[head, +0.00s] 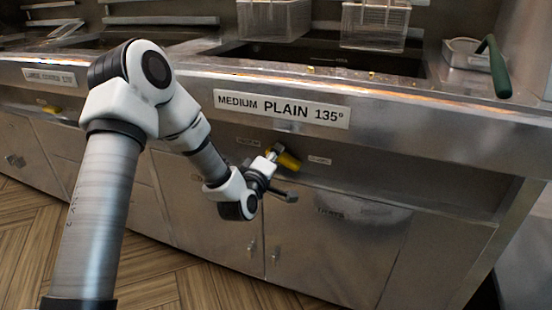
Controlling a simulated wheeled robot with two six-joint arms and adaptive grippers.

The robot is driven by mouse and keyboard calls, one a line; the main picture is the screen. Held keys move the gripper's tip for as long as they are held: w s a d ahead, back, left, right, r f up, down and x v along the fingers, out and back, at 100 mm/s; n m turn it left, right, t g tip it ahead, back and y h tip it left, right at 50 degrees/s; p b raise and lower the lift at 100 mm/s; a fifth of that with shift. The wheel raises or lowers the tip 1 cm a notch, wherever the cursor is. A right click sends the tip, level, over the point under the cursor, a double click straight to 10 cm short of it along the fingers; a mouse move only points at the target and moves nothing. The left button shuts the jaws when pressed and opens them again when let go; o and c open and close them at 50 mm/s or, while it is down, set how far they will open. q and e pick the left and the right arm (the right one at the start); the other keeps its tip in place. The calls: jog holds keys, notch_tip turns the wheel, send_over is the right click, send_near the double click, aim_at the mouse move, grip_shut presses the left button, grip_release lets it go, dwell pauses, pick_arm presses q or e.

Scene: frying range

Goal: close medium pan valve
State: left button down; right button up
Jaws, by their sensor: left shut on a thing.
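The medium pan valve has a yellow handle (288,161) on the fryer front, below the sign (283,107) reading "MEDIUM PLAIN 135°". My left arm comes in from the left and my left gripper (276,157) is at this handle, shut on it. The gripper's fingers hide part of the handle, and the handle's exact angle is hard to tell. My right gripper is not in view.
Another yellow valve handle (47,106) sits at far left under a second sign (49,76). Wire baskets (375,25) stand over the pan behind. A green-handled tool (497,68) overhangs the counter at right.

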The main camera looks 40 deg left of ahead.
pick_arm(q)
jog(key=shift+a+f+n+b, duration=0.1)
jog(key=shift+f+n+b, duration=0.15)
jog(key=shift+n+b, duration=0.65)
jog(key=shift+f+n+b, duration=0.25)
jog(key=shift+n, duration=1.15)
jog(key=c, duration=1)
grip_release()
jog(key=v, duration=0.7)
jog(key=shift+s, duration=0.3)
